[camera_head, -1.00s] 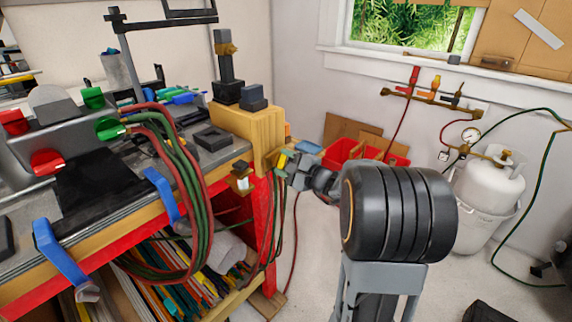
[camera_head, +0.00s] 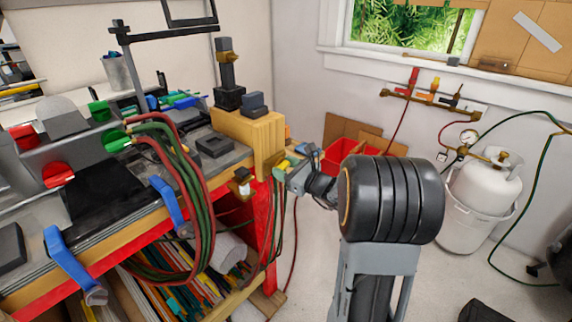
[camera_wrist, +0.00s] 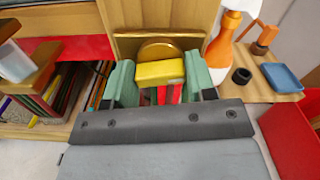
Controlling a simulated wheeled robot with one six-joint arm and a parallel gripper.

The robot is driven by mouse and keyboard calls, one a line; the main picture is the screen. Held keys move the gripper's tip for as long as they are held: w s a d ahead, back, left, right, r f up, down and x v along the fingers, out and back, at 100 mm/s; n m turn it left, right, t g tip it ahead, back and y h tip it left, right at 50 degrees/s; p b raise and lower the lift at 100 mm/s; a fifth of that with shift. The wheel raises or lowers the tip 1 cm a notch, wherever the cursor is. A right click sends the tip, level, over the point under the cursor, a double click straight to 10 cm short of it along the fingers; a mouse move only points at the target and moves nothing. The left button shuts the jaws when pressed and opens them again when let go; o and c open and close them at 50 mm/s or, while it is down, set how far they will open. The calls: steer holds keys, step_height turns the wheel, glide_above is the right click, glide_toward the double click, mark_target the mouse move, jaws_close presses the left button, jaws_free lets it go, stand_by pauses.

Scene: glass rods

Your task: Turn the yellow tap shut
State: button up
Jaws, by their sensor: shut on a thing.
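The yellow tap (camera_wrist: 160,72) shows as a yellow block-like handle in the middle of the wrist view, in front of a round brass part (camera_wrist: 158,50) on a wooden face. My gripper (camera_wrist: 160,84) is shut on it, with one pale green finger pressed on each side. In the head view my gripper (camera_head: 285,171) is at the right end of the bench, beside the wooden block (camera_head: 249,138). The tap shows there only as a small yellow spot (camera_head: 282,166). Its exact turn angle is hard to tell.
Red and green hoses (camera_head: 186,170) hang over the bench front to the left. An orange-and-white bottle (camera_wrist: 226,38) and a blue tray (camera_wrist: 283,77) stand right of the tap. A red bin (camera_wrist: 294,138) is lower right. A white gas cylinder (camera_head: 480,192) stands by the wall.

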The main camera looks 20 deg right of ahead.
steer(key=shift+m+p, duration=0.5)
steer(key=shift+m, duration=0.5)
steer(key=o, duration=0.9)
steer(key=v, duration=1.3)
steer(key=shift+s, duration=0.35)
steer(key=shift+d, duration=0.1)
